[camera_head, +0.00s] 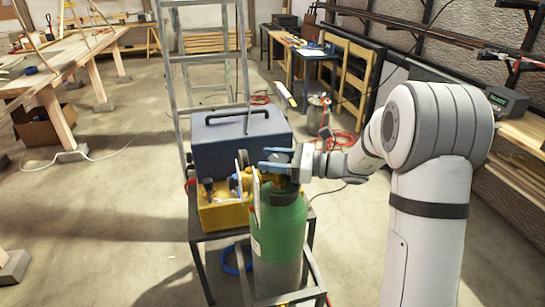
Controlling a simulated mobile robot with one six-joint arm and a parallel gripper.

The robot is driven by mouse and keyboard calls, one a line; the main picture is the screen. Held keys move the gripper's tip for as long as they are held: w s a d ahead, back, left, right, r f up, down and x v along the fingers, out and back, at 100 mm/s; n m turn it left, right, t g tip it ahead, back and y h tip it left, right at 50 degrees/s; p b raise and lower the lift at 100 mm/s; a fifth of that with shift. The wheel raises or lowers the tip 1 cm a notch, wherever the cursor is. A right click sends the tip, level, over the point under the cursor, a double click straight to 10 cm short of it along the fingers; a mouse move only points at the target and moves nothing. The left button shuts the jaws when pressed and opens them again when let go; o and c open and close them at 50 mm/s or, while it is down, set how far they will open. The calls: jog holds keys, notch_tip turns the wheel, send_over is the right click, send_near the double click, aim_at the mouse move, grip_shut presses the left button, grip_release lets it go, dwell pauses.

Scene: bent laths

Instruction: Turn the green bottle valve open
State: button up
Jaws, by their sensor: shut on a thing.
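The green bottle (281,228) stands upright in the lower middle of the head view, at the front of a dark metal cart. Its valve is at the top of the bottle, with brass-coloured parts (280,184) showing just below my gripper. My gripper (276,161), with blue fingers, reaches in from the right over the bottle top and is shut on the valve there. The fingers hide most of the valve, so its turned position cannot be told. A gauge and fittings (243,180) sit just left of the valve.
A blue-grey box with a handle (240,143) stands right behind the bottle, above a yellow unit (222,212) on the cart (200,262). A metal ladder (176,75) rises behind. The floor at left (100,215) is clear.

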jog(key=shift+s+n+g+p, duration=0.1)
jog(key=shift+n+g+p, duration=0.2)
jog(key=shift+n+g, duration=1)
jog(key=shift+g, duration=0.4)
jog(key=o, duration=1)
jog(key=shift+c, duration=0.2)
jog(key=d+b, duration=0.1)
jog(key=d, duration=0.6)
jog(key=shift+d, duration=0.4)
